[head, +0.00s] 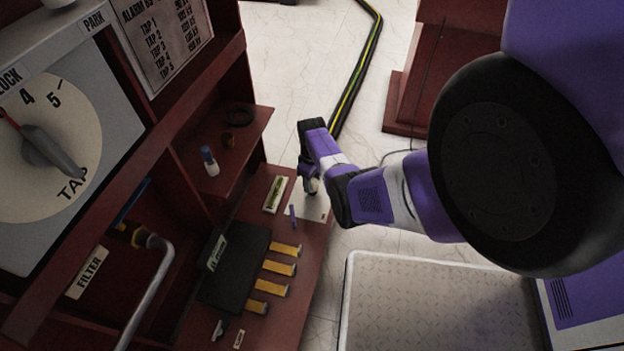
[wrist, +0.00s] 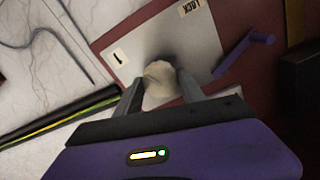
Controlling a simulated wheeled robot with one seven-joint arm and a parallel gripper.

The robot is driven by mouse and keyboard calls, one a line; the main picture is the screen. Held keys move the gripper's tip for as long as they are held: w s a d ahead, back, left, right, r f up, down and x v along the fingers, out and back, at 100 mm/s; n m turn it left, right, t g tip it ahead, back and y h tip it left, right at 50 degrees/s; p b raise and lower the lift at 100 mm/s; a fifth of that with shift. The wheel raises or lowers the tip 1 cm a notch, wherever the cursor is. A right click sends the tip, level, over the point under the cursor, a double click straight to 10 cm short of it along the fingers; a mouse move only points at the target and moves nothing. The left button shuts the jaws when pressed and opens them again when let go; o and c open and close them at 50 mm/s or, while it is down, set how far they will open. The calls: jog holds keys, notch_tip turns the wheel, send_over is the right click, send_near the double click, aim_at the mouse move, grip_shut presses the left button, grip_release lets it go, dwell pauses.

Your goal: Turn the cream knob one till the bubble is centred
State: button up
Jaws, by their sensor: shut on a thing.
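The cream knob (wrist: 159,82) stands on a pale plate (wrist: 120,38) marked "1" and "LOCK" in the wrist view. My gripper (wrist: 160,92) is shut on the knob, with one finger on each side of it. In the head view my gripper (head: 311,186) reaches down to the plate, and the knob is mostly hidden behind it. A yellow-green level vial (head: 275,194) in a pale holder lies on the red shelf left of the plate. Its bubble is too small to make out.
A purple lever (wrist: 243,52) sticks up beside the plate. A black box (head: 236,265) with several yellow tabs stands nearer on the red shelf. A small blue-capped bottle (head: 209,161) stands on a ledge. A black, yellow-striped cable (head: 357,80) runs along the pale floor.

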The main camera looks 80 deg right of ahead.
jog(key=n+p, duration=0.1)
jog(key=n, duration=0.5)
jog(key=shift+n, duration=0.3)
jog(key=n, duration=0.5)
jog(key=shift+n+p, duration=0.35)
jog(key=shift+n, duration=0.05)
jog(key=o, duration=1.4)
jog(key=shift+c, duration=0.2)
notch_tip(320, 180, up, 8)
jog(key=p, duration=0.4)
jog(key=shift+f+p, duration=0.1)
jog(key=shift+p, duration=0.25)
